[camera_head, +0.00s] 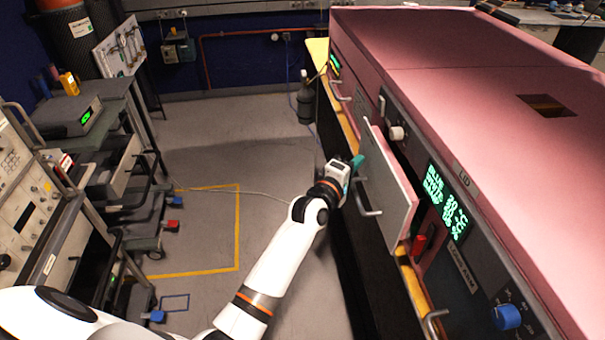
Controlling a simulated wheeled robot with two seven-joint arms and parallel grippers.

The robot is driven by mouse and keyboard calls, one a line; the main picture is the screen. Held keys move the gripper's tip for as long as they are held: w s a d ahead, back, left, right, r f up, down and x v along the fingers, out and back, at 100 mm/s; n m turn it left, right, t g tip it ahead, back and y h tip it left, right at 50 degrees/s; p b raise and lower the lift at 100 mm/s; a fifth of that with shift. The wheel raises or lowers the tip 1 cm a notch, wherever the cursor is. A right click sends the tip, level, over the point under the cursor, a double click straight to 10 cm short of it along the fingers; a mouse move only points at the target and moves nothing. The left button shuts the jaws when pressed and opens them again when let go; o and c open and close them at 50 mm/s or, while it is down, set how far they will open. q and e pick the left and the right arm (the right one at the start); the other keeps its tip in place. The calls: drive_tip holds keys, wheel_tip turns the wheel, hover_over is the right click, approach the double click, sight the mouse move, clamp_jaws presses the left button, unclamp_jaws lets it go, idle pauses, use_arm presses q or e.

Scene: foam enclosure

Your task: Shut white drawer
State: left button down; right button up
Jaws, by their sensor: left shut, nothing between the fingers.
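The white drawer (393,190) stands out from the front of the pink enclosure (450,70), with a dark gap behind its light front panel. A metal bar handle (368,203) is on that panel. My left gripper (357,163) has teal fingertips and is shut and empty. It is just left of the drawer front, by the upper end of the handle. I cannot tell whether it touches the panel. My right gripper is not in view.
A green display (447,203), a blue knob (507,317) and a red part (418,244) are on the enclosure front, right of the drawer. Equipment carts (100,150) stand at the left. Grey floor (210,220) with yellow tape lies open between.

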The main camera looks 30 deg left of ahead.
sight(369, 167)
use_arm(q)
drive_tip(key=shift+w+d, duration=0.7)
drive_tip(key=shift+d, duration=0.3)
drive_tip(key=shift+w+d, duration=0.65)
drive_tip(key=shift+d, duration=0.25)
drive_tip(key=shift+r, duration=0.1)
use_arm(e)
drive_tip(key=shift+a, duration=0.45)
use_arm(q)
drive_tip(key=shift+r, duration=0.1)
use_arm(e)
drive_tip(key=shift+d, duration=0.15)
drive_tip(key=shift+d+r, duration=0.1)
